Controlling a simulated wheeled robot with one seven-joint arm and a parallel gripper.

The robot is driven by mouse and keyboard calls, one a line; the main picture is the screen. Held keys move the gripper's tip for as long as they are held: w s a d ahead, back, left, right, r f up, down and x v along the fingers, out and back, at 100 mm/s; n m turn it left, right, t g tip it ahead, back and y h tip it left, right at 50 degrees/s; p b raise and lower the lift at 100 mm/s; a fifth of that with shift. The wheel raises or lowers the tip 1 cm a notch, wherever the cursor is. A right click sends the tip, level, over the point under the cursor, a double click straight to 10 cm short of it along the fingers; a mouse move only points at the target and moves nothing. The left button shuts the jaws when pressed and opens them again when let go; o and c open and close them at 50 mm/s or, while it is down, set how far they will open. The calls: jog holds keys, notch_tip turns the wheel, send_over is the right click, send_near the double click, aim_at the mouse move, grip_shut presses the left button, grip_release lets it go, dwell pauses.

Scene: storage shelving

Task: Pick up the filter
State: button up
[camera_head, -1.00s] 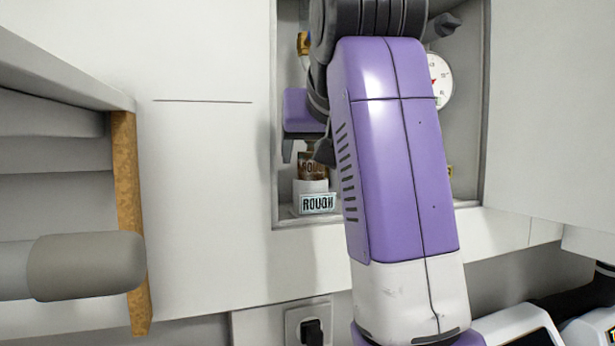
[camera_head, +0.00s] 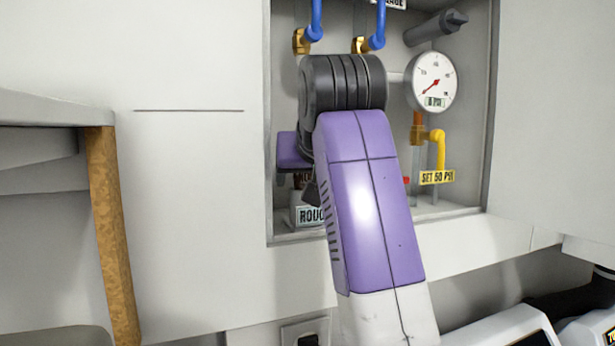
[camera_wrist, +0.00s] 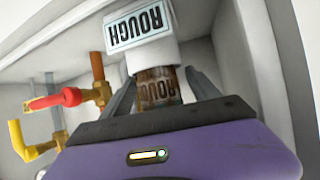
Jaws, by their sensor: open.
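The filter is a brown cylinder marked ROUGH (camera_wrist: 157,86), seen in the wrist view with one end at a white holder. The holder carries a pale ROUGH label (camera_wrist: 140,25). My gripper (camera_wrist: 161,80) is open, with one dark finger on each side of the filter; I cannot tell whether either finger touches it. In the head view my purple gripper body (camera_head: 292,152) is inside the wall recess, above the label (camera_head: 310,215). There my gripper and arm hide most of the filter.
The recess also holds a pressure gauge (camera_head: 432,82), a yellow elbow pipe (camera_head: 438,145), a SET 50 PSI tag (camera_head: 437,177) and blue hoses (camera_head: 378,28). In the wrist view a red-handled brass valve (camera_wrist: 68,97) is close beside my gripper. The recess walls are near.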

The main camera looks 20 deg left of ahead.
jog(key=shift+w+a+f, duration=0.3)
jog(key=shift+w+f, duration=0.05)
jog(key=shift+w, duration=0.15)
grip_shut()
jog(key=shift+r, duration=0.2)
jog(key=shift+r, duration=0.6)
notch_tip(320, 180, up, 6)
jog(key=b, duration=0.2)
jog(key=s+d+b, duration=0.5)
jog(key=s+b, duration=0.6)
jog(key=s, duration=0.1)
jog(key=shift+d+f+b, duration=0.15)
jog(key=shift+f+b, duration=0.1)
jog(key=shift+b, duration=0.05)
